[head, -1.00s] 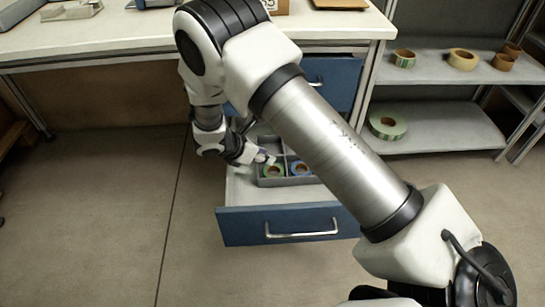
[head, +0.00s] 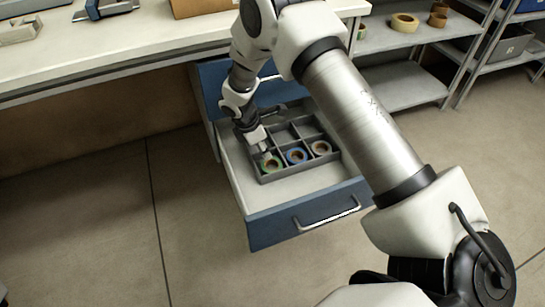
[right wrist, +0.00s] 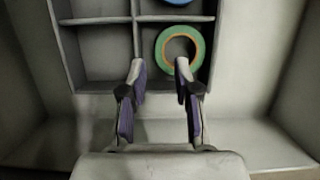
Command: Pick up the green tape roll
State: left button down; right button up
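The green tape roll (head: 275,168) lies flat in the front-left compartment of a grey divided tray (head: 263,180) inside the open blue drawer (head: 275,231). In the right wrist view the green roll (right wrist: 200,52), with an orange-brown inner ring, lies just beyond my fingertips. My right gripper (head: 263,149) is at the roll's compartment, pointing down. In the right wrist view my right gripper (right wrist: 160,67) is open and empty, its right fingertip overlapping the roll's near edge. Contact cannot be told. My left gripper is not in view.
A blue tape roll (head: 296,161) and a tan roll (head: 321,153) lie in neighbouring compartments. The tray's other visible compartments look empty. Drawer walls surround the tray, and the bench top (head: 135,38) overhangs behind. A shelf (head: 400,88) stands at the right.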

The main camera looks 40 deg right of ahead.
aim_at(274, 160)
jog(key=b+x, duration=0.2)
jog(key=x, duration=0.2)
jog(key=shift+s+a+f, duration=0.1)
jog(key=shift+f, duration=0.55)
jog(key=shift+r, duration=0.1)
grip_shut()
